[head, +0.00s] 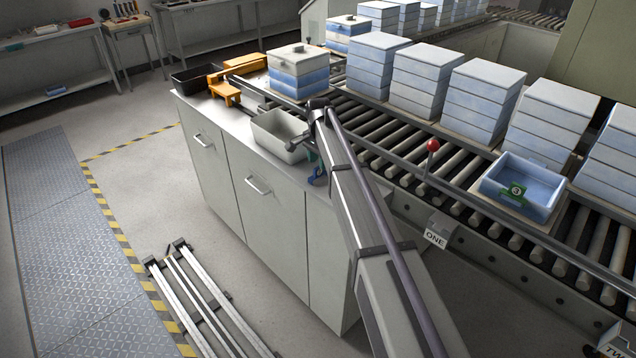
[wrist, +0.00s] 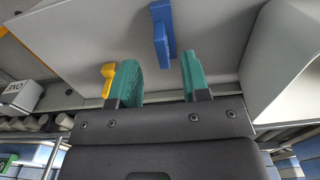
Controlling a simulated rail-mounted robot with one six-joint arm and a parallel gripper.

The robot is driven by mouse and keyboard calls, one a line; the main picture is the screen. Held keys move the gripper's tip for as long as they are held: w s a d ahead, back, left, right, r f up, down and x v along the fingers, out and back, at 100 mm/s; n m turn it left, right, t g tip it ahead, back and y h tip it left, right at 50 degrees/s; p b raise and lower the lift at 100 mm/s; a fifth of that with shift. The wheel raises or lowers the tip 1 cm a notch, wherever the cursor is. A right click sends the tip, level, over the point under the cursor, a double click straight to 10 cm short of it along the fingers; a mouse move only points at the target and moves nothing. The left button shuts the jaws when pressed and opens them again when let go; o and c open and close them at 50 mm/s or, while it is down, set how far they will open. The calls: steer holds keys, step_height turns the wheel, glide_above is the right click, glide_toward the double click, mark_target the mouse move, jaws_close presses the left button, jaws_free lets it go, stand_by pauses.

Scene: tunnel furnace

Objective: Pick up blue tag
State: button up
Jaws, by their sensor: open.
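The blue tag (wrist: 162,32) stands out from a pale grey surface in the wrist view, ahead of my fingertips and between their lines. It is apart from the fingers or only just at their tips; the exact gap is hard to tell. My gripper (wrist: 161,68) is open, with two green fingers and nothing between them. In the head view a small blue piece (head: 317,177) shows beside my arm at the counter's edge, and the fingers are mostly hidden behind my arm.
A yellow tag (wrist: 108,80) is close beside the left finger. A pale open bin (head: 279,136) sits on the counter (head: 208,115) and looms at the right of the wrist view. A roller conveyor carries stacked blocks and a blue tray (head: 547,205) with a green tag (head: 514,192).

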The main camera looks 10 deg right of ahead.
mark_target(318, 167)
steer(key=shift+f, duration=0.3)
step_height(318, 167, down, 5)
steer(key=b, duration=0.5)
steer(key=shift+w+f, duration=0.15)
steer(key=shift+f, duration=0.05)
steer(key=shift+r, duration=0.25)
jaws_close()
step_height(318, 167, up, 10)
steer(key=p, duration=1)
steer(key=shift+r+p, duration=0.15)
steer(key=shift+p, duration=0.15)
